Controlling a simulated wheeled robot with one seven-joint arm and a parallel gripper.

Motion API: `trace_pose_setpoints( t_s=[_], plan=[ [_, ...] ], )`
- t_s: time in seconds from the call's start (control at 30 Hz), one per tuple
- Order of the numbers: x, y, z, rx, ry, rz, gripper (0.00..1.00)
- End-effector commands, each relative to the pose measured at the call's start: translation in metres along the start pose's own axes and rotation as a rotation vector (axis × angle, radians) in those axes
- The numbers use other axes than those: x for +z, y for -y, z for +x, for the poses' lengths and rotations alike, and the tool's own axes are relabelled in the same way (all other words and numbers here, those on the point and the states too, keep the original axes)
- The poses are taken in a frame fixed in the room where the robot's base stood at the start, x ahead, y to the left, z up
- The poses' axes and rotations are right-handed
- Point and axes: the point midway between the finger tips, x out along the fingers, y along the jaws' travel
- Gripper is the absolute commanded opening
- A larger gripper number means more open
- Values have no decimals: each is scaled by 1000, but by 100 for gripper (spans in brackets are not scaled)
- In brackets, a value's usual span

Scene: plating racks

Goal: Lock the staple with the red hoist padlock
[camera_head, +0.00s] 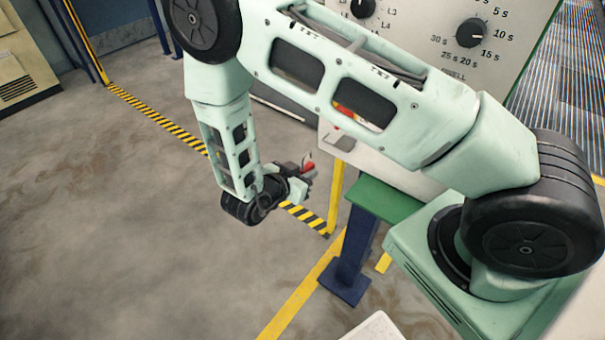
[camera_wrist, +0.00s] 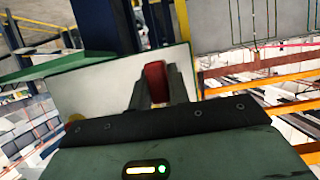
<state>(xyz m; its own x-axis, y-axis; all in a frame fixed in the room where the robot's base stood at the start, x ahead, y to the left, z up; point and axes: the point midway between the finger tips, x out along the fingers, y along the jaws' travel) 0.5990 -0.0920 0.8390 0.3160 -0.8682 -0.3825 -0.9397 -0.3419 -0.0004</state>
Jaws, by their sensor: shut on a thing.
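The red padlock (camera_wrist: 155,82) is held between the two dark fingers of my gripper (camera_wrist: 154,92) in the wrist view. Its shackle cannot be made out. In the head view my gripper (camera_head: 304,177) is low in front of the panel, left of the green ledge, and a small red part of the padlock (camera_head: 309,167) shows at its tip. I cannot make out the staple in either view.
A pale control panel (camera_head: 430,45) with black knobs (camera_head: 471,32) stands behind my arm. A green ledge (camera_head: 385,200) on a blue post (camera_head: 350,260) is right of my gripper. The floor (camera_head: 120,230) to the left is clear.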

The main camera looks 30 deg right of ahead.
Motion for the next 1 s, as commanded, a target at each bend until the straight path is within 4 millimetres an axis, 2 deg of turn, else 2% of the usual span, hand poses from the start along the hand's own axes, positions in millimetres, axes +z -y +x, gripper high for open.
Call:
trace_pose_setpoints(
  t_s=[1.0],
  plan=[
    [-19, 0, 45, 1, 0, 1, 0]
  ],
)
